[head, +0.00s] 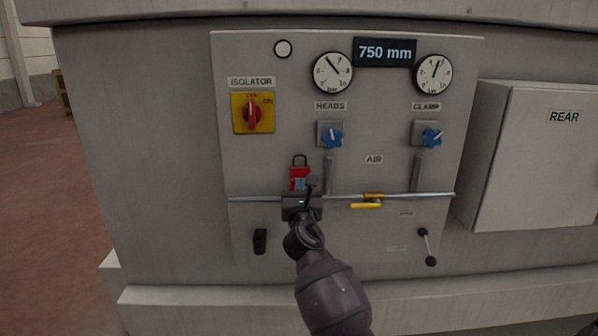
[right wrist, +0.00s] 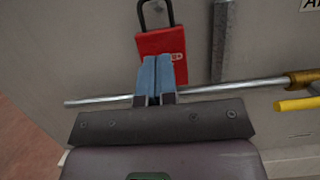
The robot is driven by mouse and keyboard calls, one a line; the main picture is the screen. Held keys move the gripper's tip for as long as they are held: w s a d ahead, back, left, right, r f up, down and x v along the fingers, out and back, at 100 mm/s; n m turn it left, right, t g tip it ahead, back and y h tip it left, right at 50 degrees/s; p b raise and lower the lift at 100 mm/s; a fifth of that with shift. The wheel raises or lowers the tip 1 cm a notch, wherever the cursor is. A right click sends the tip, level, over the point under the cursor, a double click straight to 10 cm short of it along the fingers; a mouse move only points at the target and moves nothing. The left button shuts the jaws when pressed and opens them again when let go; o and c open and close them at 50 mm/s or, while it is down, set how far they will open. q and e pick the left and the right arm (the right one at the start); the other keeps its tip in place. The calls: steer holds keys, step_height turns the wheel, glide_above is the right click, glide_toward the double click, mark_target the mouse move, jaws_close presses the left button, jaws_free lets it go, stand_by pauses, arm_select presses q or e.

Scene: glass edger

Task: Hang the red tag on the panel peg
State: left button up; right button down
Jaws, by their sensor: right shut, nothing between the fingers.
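The red tag (head: 298,172), a small red block with a dark loop on top, is upright against the grey control panel (head: 350,235), left of the middle. It also shows in the right wrist view (right wrist: 150,44), with a pale mark on its face. My right gripper (head: 300,185) is shut and empty. Its blue fingers (right wrist: 156,78) are together in front of the tag's lower part and hide some of it. I cannot tell whether they touch it. I cannot make out a separate peg; the top of the loop is cut off in the wrist view. My left gripper is not in view.
A metal pipe (head: 415,195) with a yellow lever (head: 366,205) crosses the panel at the gripper's height. Blue knobs (head: 332,138), a red isolator switch (head: 252,115) and gauges are above. A black-knobbed lever (head: 427,247) is lower right. A REAR box (head: 535,160) juts out at right.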

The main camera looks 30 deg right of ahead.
steer(key=shift+w+d, duration=0.25)
steer(key=shift+w, duration=0.1)
steer(key=shift+w+d+b, duration=0.3)
steer(key=shift+w+d, duration=0.2)
steer(key=shift+w, duration=0.35)
steer(key=shift+w+d+b, duration=0.3)
steer(key=shift+w+d, duration=0.2)
steer(key=shift+w, duration=0.3)
stand_by(0.8)
steer(key=shift+s+a, duration=0.1)
steer(key=shift+s+a, duration=0.1)
steer(key=shift+s, duration=0.1)
stand_by(0.4)
steer(key=shift+s+a+p, duration=0.25)
steer(key=shift+s+p, duration=0.2)
steer(key=shift+p, duration=0.05)
stand_by(0.6)
steer(key=shift+s+a, duration=0.15)
steer(key=shift+s, duration=0.05)
steer(key=shift+s+a+p, duration=0.2)
steer(key=shift+s+p, duration=0.1)
steer(key=shift+p, duration=0.05)
stand_by(0.8)
